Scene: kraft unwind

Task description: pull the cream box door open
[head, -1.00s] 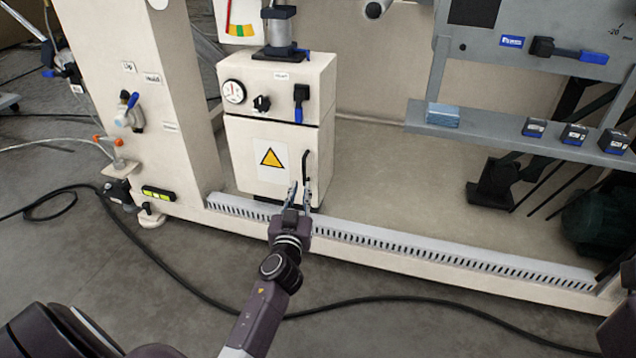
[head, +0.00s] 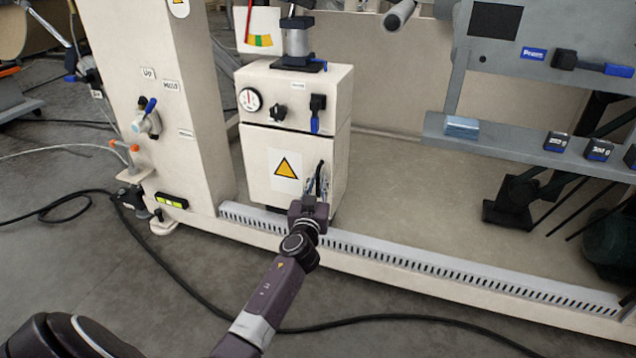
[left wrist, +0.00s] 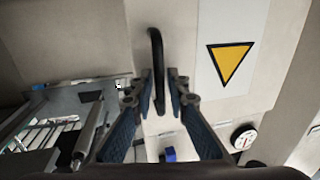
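The cream box (head: 340,103) stands on the machine's base frame. Its lower front is a door (head: 257,150) with a yellow warning triangle (head: 287,168), and it looks closed against the body. A black vertical bar handle (head: 321,168) sits on the door's right side. My left gripper (head: 317,187) is at the handle, its fingers partly covering the lower handle. In the left wrist view, which is upside down, the open fingers (left wrist: 160,82) stand on either side of the handle (left wrist: 156,48), with gaps visible. Contact cannot be told. My right gripper is not in view.
The box's upper part carries a gauge (head: 250,99), a black knob (head: 278,113) and a blue-handled valve (head: 316,115). A slotted rail (head: 420,262) runs along the base below. A grey shelf (head: 500,142) is to the right. A black cable (head: 180,291) crosses the open floor.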

